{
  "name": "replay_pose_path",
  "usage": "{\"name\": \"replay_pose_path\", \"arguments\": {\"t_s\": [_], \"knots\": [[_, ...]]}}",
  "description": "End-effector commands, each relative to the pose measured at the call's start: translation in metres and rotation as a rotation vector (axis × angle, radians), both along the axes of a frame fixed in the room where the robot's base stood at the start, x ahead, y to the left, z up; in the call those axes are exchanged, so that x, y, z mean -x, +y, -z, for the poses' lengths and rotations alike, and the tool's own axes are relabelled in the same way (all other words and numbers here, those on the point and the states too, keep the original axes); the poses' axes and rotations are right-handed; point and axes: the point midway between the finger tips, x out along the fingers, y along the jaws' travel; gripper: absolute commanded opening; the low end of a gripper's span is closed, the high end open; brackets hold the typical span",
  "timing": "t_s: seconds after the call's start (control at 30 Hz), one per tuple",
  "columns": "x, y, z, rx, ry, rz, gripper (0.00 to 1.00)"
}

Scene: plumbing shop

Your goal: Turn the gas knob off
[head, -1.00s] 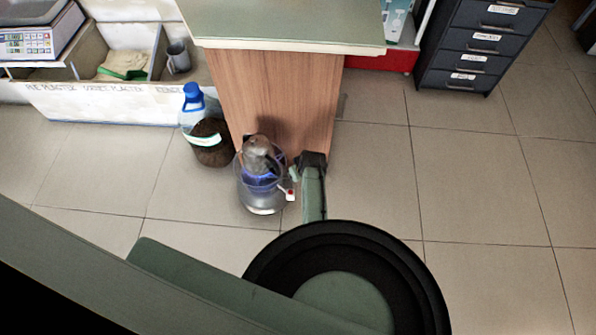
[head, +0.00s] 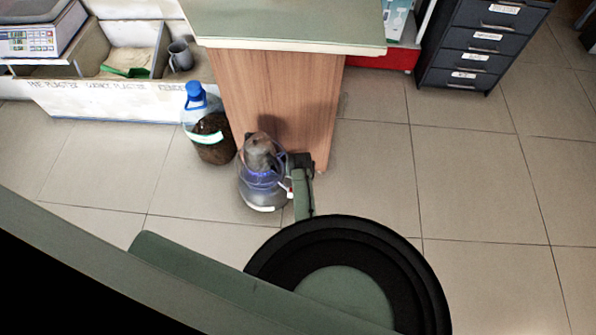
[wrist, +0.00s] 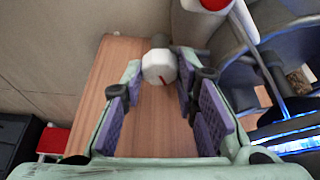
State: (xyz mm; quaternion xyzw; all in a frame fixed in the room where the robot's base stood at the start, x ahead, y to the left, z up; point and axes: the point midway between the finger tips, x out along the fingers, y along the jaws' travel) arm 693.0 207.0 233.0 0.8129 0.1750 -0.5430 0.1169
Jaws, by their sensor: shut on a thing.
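The gas knob (wrist: 158,66) is white with a red line on its face. In the wrist view it sits between the tips of my gripper (wrist: 158,76), whose purple-padded fingers are shut on it. In the head view my gripper (head: 292,162) is at the right side of the gas heater (head: 262,190), a round, clear-and-grey unit on the floor with a blue glow inside. In the wrist view the heater's metal bars (wrist: 262,75) are at the right, with blue glow below. The knob is hidden by my gripper in the head view.
A wooden counter (head: 270,85) stands right behind the heater. A blue-capped bottle (head: 208,130) stands left of it. A dark drawer cabinet (head: 478,50) is at the back right. A red-and-white part (wrist: 212,4) is near the knob. Tiled floor at the right is clear.

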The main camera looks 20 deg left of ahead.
Motion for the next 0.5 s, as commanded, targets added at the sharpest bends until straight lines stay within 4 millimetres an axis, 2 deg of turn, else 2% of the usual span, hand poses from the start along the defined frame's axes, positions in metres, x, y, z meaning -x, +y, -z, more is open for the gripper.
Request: {"name": "replay_pose_path", "arguments": {"t_s": [0.2, 0.23, 0.5], "knots": [[0.0007, -0.001, 0.0009, 0.002, 0.002, 0.0, 0.0], [0.0007, -0.001, 0.0009, 0.002, 0.002, 0.0, 0.28], [0.0004, -0.0004, 0.0004, 0.001, 0.002, -0.001, 0.46]]}}
